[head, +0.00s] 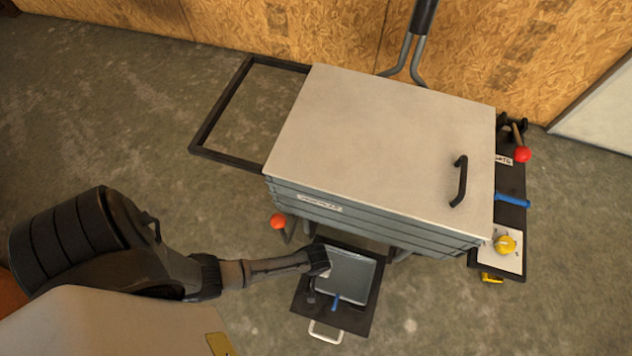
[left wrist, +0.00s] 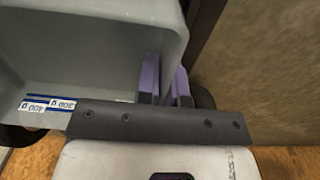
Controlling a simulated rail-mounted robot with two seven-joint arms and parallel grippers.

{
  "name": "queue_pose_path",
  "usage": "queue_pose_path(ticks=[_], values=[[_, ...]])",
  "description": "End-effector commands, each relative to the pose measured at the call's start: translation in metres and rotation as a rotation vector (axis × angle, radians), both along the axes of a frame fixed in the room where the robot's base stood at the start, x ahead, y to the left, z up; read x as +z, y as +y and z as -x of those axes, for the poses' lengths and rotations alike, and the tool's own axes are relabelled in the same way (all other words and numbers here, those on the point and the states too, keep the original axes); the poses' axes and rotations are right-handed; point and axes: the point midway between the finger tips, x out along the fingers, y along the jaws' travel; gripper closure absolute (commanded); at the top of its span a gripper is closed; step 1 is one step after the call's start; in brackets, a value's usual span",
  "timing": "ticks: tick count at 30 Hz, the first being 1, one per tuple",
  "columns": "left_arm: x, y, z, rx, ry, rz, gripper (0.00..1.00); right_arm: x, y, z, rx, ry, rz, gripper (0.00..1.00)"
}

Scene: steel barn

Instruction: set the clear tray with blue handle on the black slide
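The clear tray (head: 350,274) with its blue handle (head: 336,301) is over the black slide (head: 362,322), below the front of the grey box. It looks roughly level; whether it touches the slide is hard to tell. My left gripper (head: 320,262) is at the tray's left side. In the left wrist view, its purple fingers (left wrist: 166,84) are close together with the tray's wall between them, one inside and one outside. The tray's inside (left wrist: 80,50) looks empty there, with blue-and-white labels. My right gripper is not in view.
The grey box has a pale lid (head: 385,145) with a black handle. A red knob (head: 278,221) stands left of the slide. A side panel with a yellow knob (head: 505,244) is at the right. A metal loop handle (head: 326,332) is at the slide's front. Concrete floor around is clear.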

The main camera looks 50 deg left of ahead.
Motion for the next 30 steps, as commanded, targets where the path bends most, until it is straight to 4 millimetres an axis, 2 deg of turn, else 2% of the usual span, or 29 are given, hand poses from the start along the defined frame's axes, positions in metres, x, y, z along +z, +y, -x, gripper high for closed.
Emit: queue_pose_path(ticks=[1,6,16,20,30], values=[[0.0,0.0,0.0,0.0,0.0,0.0,0.87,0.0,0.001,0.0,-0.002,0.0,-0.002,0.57],[0.0,0.0,0.0,0.0,0.0,0.0,0.71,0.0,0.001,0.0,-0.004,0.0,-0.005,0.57],[0.005,0.0,0.0,-0.001,0.0,0.0,0.7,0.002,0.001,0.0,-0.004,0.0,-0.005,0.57],[0.023,0.0,0.001,0.0,0.001,0.001,0.7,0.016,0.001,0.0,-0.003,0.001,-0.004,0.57],[0.085,0.0,0.001,0.001,0.001,0.001,0.7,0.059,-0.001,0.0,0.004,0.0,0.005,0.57]])
